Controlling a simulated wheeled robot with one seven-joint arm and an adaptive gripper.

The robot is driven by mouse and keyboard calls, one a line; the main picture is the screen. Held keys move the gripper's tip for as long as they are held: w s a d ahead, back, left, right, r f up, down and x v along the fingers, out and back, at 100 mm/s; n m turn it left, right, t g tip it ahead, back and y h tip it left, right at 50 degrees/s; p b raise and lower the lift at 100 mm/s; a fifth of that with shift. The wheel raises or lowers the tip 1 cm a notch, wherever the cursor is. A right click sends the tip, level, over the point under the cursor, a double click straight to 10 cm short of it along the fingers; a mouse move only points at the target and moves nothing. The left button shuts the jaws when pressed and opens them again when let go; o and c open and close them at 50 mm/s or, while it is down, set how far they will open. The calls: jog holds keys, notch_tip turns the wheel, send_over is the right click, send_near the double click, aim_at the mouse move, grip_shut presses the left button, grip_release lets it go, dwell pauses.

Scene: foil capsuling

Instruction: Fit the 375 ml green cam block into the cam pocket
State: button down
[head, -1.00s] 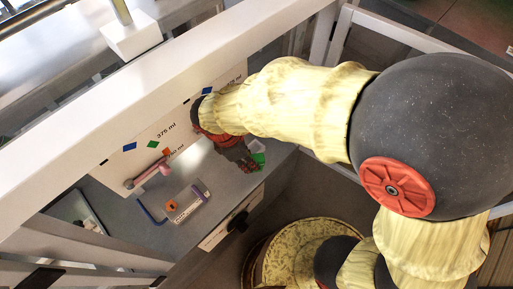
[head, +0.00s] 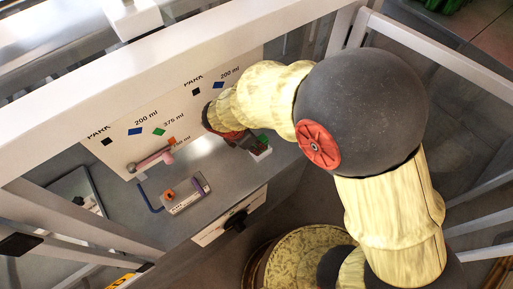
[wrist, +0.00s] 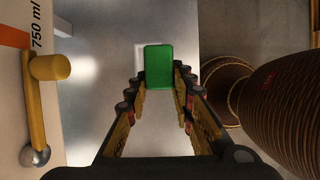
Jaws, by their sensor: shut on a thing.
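The green cam block (wrist: 159,66) is between the fingertips of my gripper (wrist: 160,88) in the wrist view, and the gripper is shut on it. In the head view my gripper (head: 246,141) is over the right end of the grey bench, with a sliver of the green block (head: 262,138) showing. An orange block (head: 169,195) is at a grey plate (head: 187,198) to the left. I cannot tell which part is the cam pocket.
A white holder (head: 262,151) is right by the green block, partly hidden. A drawer front (head: 230,215) is below. Bare bench lies between plate and gripper.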

jog(key=w+f, duration=0.2)
jog(key=w+f+b, duration=0.1)
jog(key=shift+d+f, duration=0.25)
jog(key=shift+f, duration=0.05)
notch_tip(320, 180, down, 3)
jog(key=shift+w+f+b, duration=0.1)
jog(key=shift+f+b, duration=0.05)
jog(key=shift+b, duration=0.65)
jog(key=shift+f, duration=0.25)
